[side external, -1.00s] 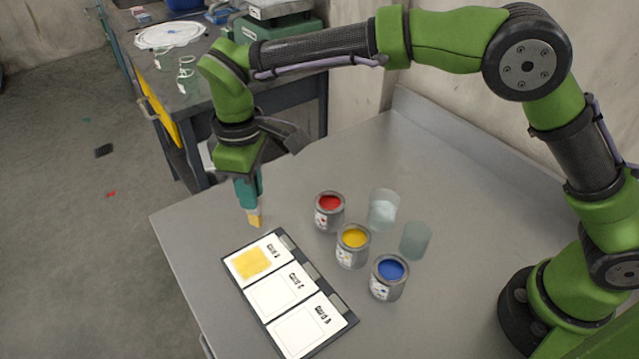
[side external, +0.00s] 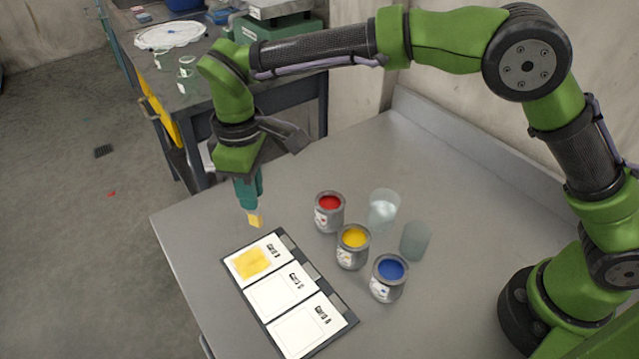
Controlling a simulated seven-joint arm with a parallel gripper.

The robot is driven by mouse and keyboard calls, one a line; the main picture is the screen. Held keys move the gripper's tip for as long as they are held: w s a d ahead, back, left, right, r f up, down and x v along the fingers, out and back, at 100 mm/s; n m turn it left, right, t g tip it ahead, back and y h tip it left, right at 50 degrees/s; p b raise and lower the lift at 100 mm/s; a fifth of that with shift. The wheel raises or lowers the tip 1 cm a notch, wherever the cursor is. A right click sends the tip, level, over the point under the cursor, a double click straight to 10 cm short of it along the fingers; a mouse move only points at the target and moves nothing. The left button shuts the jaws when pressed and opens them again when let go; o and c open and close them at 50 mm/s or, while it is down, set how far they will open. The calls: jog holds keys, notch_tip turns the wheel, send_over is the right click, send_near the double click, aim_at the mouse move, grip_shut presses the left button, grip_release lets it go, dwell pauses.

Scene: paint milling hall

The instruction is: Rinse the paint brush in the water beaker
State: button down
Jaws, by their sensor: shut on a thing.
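My gripper (side external: 247,180) is shut on the paint brush (side external: 254,219), which points down with yellow on its tip. The brush hangs above the far left part of the table, just beyond the card holder, and looks clear of the surface. The fingers are partly hidden by the wrist. Two clear beakers stand to the right of the paint cans. The farther beaker (side external: 383,210) has a pale, watery look inside. The nearer beaker (side external: 415,241) looks darker and greyer, and I cannot tell what it holds.
Open cans of red (side external: 329,212), yellow (side external: 352,246) and blue (side external: 389,278) paint stand between brush and beakers. A dark holder (side external: 347,319) bears three white cards; the farthest card (side external: 274,246) has a yellow patch. The table's (side external: 480,220) right side is clear. A cluttered bench (side external: 200,97) stands behind.

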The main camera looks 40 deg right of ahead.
jog(key=shift+w+d+r, duration=0.15)
jog(key=shift+w+d, duration=0.1)
jog(key=s+d+r+m+h, duration=0.1)
jog(key=s+d+r, duration=0.1)
jog(key=d, duration=0.7)
jog(key=s+d+r, duration=0.1)
jog(key=d+r, duration=0.2)
jog(key=d, duration=0.6)
jog(key=s+d+f+n+g+h, duration=0.1)
jog(key=s+d+f, duration=0.1)
jog(key=s+d, duration=0.25)
notch_tip(320, 180, down, 10)
jog(key=shift+a+f, duration=0.2)
jog(key=shift+a, duration=0.05)
jog(key=shift+a, duration=0.25)
jog(key=shift+d, duration=0.55)
